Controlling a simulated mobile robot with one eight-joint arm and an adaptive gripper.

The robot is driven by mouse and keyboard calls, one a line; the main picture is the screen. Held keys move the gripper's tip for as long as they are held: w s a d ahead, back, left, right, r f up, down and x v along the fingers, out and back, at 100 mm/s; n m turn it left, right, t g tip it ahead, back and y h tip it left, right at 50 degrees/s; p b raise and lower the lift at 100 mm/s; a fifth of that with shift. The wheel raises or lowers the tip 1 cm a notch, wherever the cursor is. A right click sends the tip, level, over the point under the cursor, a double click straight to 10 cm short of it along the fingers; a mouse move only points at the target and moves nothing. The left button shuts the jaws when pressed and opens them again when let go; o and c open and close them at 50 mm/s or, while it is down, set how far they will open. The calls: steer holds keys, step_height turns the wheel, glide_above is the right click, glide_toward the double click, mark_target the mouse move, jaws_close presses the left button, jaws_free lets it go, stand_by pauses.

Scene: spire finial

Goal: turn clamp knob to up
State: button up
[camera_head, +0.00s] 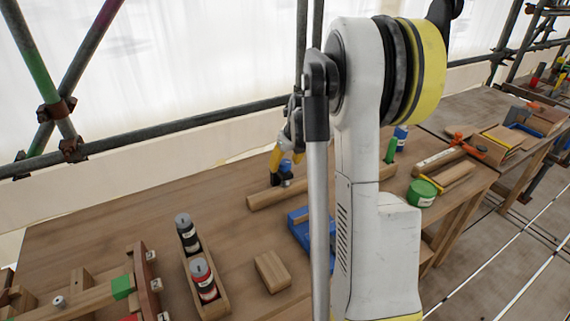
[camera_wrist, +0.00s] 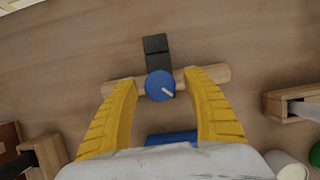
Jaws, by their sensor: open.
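The clamp knob (camera_wrist: 158,82) is a round blue disc with a short white mark. In the wrist view the mark points from near its middle toward the lower right. A dark clamp block (camera_wrist: 155,46) lies just beyond it, and a wooden bar (camera_wrist: 215,74) runs across behind the knob. My gripper (camera_wrist: 160,76) is open, its yellow fingers on either side of the knob with a visible gap on each side. In the head view, the blue knob (camera_head: 286,166) shows at the fingers, partly hidden by them.
A wooden block (camera_head: 271,271) and a blue object (camera_head: 299,224) lie nearby. A green round tin (camera_head: 422,193) is at the right. Scaffold pipes run behind the bench.

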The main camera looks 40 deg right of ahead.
steer(key=c, duration=1.2)
steer(key=shift+o, duration=0.2)
steer(key=shift+n, duration=0.3)
